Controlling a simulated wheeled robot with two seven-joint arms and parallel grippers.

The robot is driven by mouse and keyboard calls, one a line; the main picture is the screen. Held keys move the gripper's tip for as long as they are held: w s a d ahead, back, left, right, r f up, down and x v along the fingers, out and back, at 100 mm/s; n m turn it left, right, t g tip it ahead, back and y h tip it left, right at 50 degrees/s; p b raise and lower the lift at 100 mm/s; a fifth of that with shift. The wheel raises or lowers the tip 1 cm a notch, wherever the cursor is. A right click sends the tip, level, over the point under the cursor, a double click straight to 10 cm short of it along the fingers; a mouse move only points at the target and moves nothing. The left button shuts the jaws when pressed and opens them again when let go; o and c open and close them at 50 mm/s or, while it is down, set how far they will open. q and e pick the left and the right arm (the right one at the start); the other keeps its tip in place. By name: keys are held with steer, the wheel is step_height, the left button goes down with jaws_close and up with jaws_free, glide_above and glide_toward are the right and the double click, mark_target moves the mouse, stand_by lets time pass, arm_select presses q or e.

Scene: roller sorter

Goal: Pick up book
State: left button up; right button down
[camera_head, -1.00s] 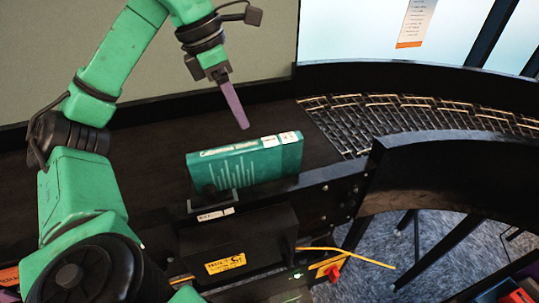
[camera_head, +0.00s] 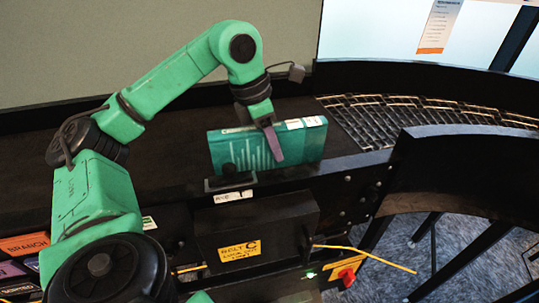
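The book (camera_head: 235,152) is teal with white lines on its cover and white labels at its top right. It stands upright on its long edge on the black conveyor belt, close to the belt's front rail. My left gripper (camera_head: 277,155) points down over the book, and a purple finger overlaps the front cover right of its middle. A second finger is not visible, so the opening cannot be judged. Whether the finger touches the cover is unclear. My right gripper is not in view.
A black box with a yellow belt label (camera_head: 240,250) sits below the front rail (camera_head: 340,172). A curved roller conveyor (camera_head: 430,120) leads off to the right. The belt left of the book (camera_head: 170,165) is bare. A grey wall stands behind.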

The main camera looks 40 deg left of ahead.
arm_select(q)
jaws_close()
steer(key=shift+r, duration=0.1)
stand_by(1.1)
